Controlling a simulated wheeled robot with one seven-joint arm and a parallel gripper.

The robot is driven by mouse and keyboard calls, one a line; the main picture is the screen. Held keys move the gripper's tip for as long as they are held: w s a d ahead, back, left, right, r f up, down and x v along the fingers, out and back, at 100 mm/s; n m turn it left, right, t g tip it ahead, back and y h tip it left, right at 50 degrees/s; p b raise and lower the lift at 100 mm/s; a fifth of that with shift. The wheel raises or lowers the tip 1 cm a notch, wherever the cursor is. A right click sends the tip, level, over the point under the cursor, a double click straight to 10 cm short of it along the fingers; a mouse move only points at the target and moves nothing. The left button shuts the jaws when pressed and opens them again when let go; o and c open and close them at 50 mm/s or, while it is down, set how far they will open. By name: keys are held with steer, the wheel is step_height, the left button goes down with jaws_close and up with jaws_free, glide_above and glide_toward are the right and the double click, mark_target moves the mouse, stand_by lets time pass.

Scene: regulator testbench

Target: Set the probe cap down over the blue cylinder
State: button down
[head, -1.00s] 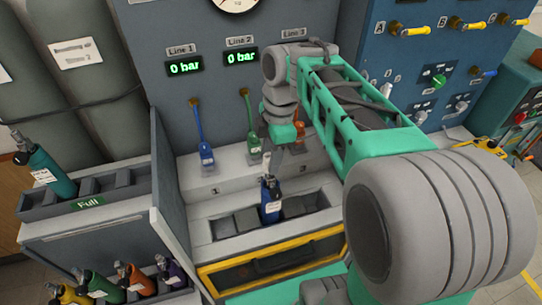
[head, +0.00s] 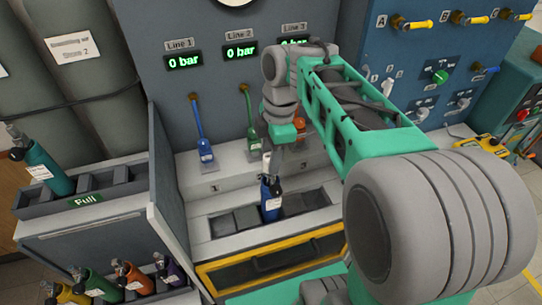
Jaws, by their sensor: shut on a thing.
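The blue cylinder (head: 271,207) stands upright in a slot of the grey rack (head: 223,225) on the bench, with a white label on its front and a dark valve top. My gripper (head: 273,162) points down just above it. It is shut on a small pale piece (head: 266,164), which appears to be the probe cap, directly over the cylinder's top. The cap is small and partly hidden by the fingers. I cannot tell whether it touches the valve top or is around it.
Blue (head: 200,135), green (head: 250,122) and orange (head: 299,130) hoses hang behind. A grey partition (head: 172,185) stands left of the rack. A teal cylinder (head: 46,168) sits in the "Full" tray (head: 25,204); several cylinders stand below. A yellow-framed panel (head: 272,262) is in front.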

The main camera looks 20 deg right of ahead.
steer(key=shift+f+b, duration=0.7)
steer(key=c, duration=0.8)
jaws_free()
steer(key=shift+c, duration=0.2)
steer(key=r, duration=0.2)
steer(key=r+p, duration=0.1)
steer(key=r, duration=0.2)
steer(key=d+r+p, duration=0.1)
steer(key=r, duration=0.2)
steer(key=shift+f, duration=0.1)
steer(key=shift+s, duration=0.1)
